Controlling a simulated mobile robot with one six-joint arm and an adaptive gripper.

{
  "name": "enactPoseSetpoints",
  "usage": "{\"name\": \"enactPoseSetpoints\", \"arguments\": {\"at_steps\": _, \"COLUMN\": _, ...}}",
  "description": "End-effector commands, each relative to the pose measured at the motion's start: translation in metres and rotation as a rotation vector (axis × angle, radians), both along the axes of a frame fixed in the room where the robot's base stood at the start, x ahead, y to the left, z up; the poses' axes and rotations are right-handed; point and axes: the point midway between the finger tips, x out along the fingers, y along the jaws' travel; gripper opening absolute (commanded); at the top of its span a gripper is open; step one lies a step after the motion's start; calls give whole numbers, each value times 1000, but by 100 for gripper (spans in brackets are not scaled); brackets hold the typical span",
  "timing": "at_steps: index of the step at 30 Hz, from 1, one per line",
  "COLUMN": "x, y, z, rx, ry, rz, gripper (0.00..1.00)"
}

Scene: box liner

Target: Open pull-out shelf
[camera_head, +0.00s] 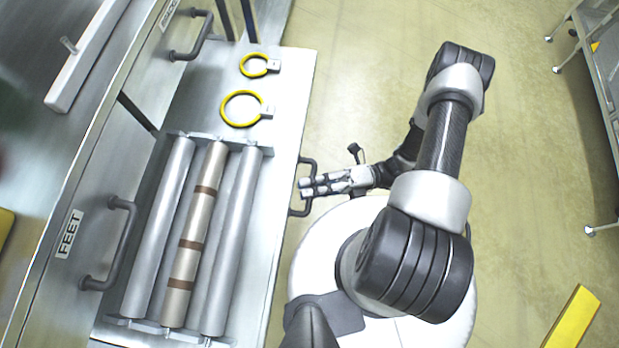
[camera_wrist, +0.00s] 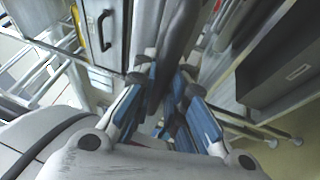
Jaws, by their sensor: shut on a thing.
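The pull-out shelf (camera_head: 283,135) is a flat metal tray sticking out from the steel cabinet in the head view. It carries three long rollers (camera_head: 231,240) and two yellow rings (camera_head: 241,108). A dark bar handle (camera_head: 313,166) is on its right edge. My gripper (camera_head: 306,188) is at the middle of this handle, shut on it, and hides part of the bar. In the wrist view my gripper's fingers (camera_wrist: 172,92) are on either side of a dark bar (camera_wrist: 178,45); their tips are hard to make out.
The cabinet front has a label reading FEET (camera_head: 69,234) and another dark handle (camera_head: 122,240). A metal rack (camera_head: 600,60) stands at the far right. A yellow bar (camera_head: 572,318) is at the lower right.

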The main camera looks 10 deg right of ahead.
Motion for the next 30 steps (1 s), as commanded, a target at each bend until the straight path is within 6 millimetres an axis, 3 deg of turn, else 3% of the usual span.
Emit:
{"name": "enactPoseSetpoints", "arguments": {"at_steps": 5, "x": 1, "y": 0, "z": 0, "rx": 0, "ry": -1, "rz": -1, "gripper": 0}}
{"name": "enactPoseSetpoints", "arguments": {"at_steps": 6, "x": 1, "y": 0, "z": 0, "rx": 0, "ry": -1, "rz": -1, "gripper": 15}}
{"name": "enactPoseSetpoints", "arguments": {"at_steps": 14, "x": 0, "y": 0, "z": 0, "rx": 0, "ry": -1, "rz": 0, "gripper": 32}}
{"name": "enactPoseSetpoints", "arguments": {"at_steps": 24, "x": 0, "y": -1, "z": 0, "rx": 0, "ry": -1, "rz": 0, "gripper": 33}}
{"name": "enactPoseSetpoints", "arguments": {"at_steps": 30, "x": 1, "y": -25, "z": -5, "rx": -2, "ry": -2, "rz": -6, "gripper": 33}}
